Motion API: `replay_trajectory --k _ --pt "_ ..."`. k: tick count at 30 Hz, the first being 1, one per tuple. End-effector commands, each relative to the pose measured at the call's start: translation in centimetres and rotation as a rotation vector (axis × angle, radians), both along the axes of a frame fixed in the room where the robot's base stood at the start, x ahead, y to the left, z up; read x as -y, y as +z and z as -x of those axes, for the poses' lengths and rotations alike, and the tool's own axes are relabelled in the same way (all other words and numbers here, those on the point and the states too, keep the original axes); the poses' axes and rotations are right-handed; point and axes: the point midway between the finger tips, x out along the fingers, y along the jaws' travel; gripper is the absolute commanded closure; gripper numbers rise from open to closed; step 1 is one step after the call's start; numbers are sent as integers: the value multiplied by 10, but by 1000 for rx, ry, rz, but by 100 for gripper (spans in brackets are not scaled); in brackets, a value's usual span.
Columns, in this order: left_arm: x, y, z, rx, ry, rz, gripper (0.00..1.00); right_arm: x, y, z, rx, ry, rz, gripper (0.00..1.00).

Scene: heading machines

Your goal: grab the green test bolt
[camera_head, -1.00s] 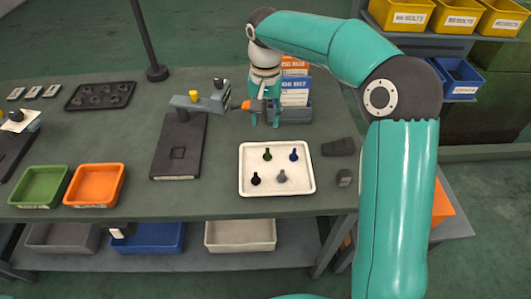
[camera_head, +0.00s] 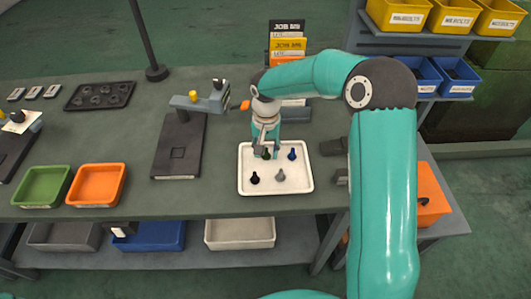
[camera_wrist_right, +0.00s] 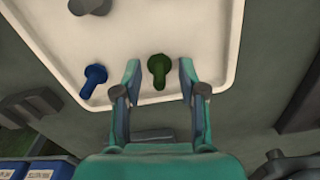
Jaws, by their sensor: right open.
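The green test bolt (camera_wrist_right: 159,72) lies in the white tray (camera_head: 247,183), near the tray edge in the right wrist view. In that view my right gripper (camera_wrist_right: 158,78) is open, with one finger on each side of the bolt and a gap to both. In the head view my right gripper (camera_head: 267,147) is over the back part of the tray and mostly hides the green bolt. I cannot tell how high the fingertips are above the tray. My left gripper is not in view.
A blue bolt (camera_head: 292,154) lies close to the right of the gripper in the head view. A black bolt (camera_head: 255,178) and a grey bolt (camera_head: 280,175) lie nearer the front. A dark stand (camera_head: 180,150) is left of the tray, with green and orange bins (camera_head: 96,186) further left.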

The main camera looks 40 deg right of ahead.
Motion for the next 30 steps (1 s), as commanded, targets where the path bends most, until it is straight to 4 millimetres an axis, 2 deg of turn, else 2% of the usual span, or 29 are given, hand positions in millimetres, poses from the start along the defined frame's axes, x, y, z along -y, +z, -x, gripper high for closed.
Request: replay_trajectory --k 5,8,13,25,30 --pt "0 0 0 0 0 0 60 0 -1 0 1 0 1 59" --pt "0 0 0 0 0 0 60 0 0 0 1 0 1 72" --pt "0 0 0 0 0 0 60 0 0 0 1 0 1 100" --pt "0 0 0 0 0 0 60 0 1 0 1 1 0 100" --pt "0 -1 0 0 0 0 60 0 8 -1 4 0 1 100"
